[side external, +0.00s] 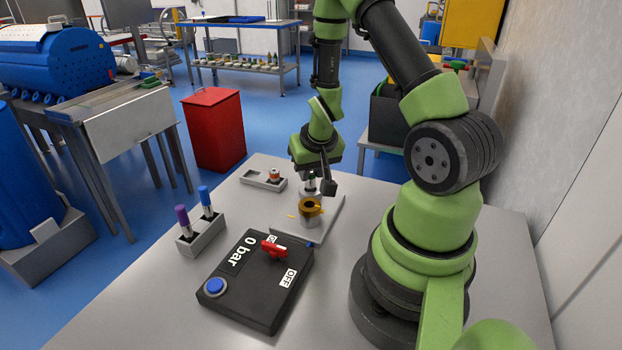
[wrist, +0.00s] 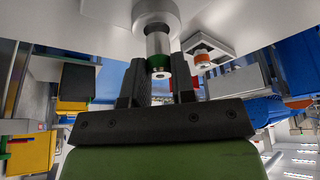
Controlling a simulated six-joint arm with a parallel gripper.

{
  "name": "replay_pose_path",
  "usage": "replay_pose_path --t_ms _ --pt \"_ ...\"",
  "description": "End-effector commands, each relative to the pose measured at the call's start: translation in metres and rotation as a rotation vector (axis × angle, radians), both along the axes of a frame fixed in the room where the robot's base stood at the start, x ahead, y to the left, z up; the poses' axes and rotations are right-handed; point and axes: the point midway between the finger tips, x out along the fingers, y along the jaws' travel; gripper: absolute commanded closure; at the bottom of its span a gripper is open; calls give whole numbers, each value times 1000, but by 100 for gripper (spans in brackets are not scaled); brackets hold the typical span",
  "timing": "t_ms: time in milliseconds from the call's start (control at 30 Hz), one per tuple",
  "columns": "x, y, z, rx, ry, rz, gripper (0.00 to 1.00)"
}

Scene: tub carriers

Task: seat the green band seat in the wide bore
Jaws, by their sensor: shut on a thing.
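The green band seat (wrist: 158,62) is a silver stem with a green band, gripped between the two dark fingers of my gripper (wrist: 157,75) in the wrist view. Its far end meets or overlaps a grey cylindrical body (wrist: 153,13); I cannot tell how far it is inside a bore. In the side view my gripper (side external: 319,184) is over the rear of two upright bodies on a pale plate, and the seat is mostly hidden. The front body (side external: 311,218) has a yellow collar around a dark opening.
A grey tray (side external: 251,179) holds an orange-banded part (side external: 274,174). A black box (side external: 245,300) with a red lever (side external: 273,249) and blue button stands in front. A grey holder (side external: 203,238) carries purple and blue-topped pieces. The table's right side is mostly bare.

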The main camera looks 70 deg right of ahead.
Motion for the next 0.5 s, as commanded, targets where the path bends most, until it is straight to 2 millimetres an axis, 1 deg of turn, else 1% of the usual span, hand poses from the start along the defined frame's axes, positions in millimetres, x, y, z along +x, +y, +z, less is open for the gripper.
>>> replay_pose_path --t_ms 33,100,200,500 --pt "-1 0 -9 2 5 1 100" --pt "0 0 -17 1 4 2 100" --pt "0 0 -24 1 2 2 100" --pt "0 0 -25 0 0 1 100"
